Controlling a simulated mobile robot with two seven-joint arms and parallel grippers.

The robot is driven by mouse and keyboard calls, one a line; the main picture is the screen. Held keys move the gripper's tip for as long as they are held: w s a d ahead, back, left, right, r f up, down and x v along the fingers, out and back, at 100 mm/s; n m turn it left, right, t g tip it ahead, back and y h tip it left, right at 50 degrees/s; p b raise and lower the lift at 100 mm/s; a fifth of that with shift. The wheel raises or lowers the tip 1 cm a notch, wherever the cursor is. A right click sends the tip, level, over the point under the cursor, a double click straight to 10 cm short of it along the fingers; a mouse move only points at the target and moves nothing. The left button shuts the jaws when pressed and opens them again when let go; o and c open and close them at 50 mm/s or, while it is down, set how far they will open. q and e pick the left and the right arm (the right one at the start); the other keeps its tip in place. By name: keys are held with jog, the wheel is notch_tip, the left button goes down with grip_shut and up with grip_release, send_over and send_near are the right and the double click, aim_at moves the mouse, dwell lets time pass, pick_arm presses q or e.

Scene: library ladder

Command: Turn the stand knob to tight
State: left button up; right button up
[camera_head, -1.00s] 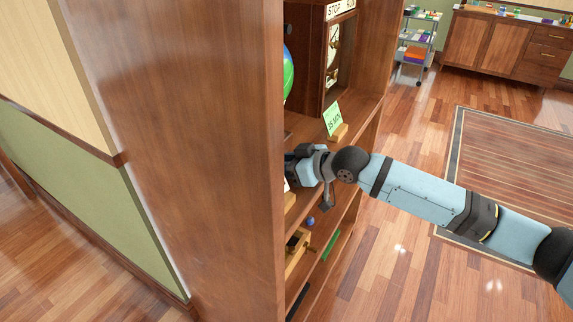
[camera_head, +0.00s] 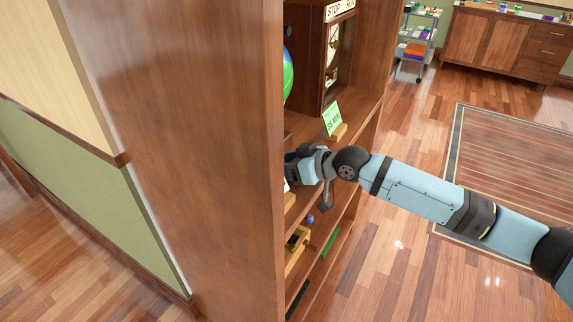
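My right arm comes in from the right and reaches into the wooden bookcase (camera_head: 200,150). Its wrist is at the shelf opening, and the gripper's fingertips are hidden behind the bookcase's side panel. I cannot tell whether that gripper is open or shut, or what it touches. The stand and its knob cannot be made out; the side panel and my arm may cover them. My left gripper is not in view.
A green card (camera_head: 332,118) stands on a small wooden block on the shelf above my wrist. A wooden clock case (camera_head: 327,60) and a globe (camera_head: 288,75) stand behind it. A blue ball (camera_head: 310,219) lies lower down. Open floor and a rug (camera_head: 510,180) lie to the right.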

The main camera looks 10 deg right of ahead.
jog(key=p+v, duration=0.1)
jog(key=v, duration=1.2)
jog(key=shift+s+d+r+p, duration=0.15)
jog(key=shift+s+d+p, duration=0.05)
jog(key=shift+d+p, duration=0.1)
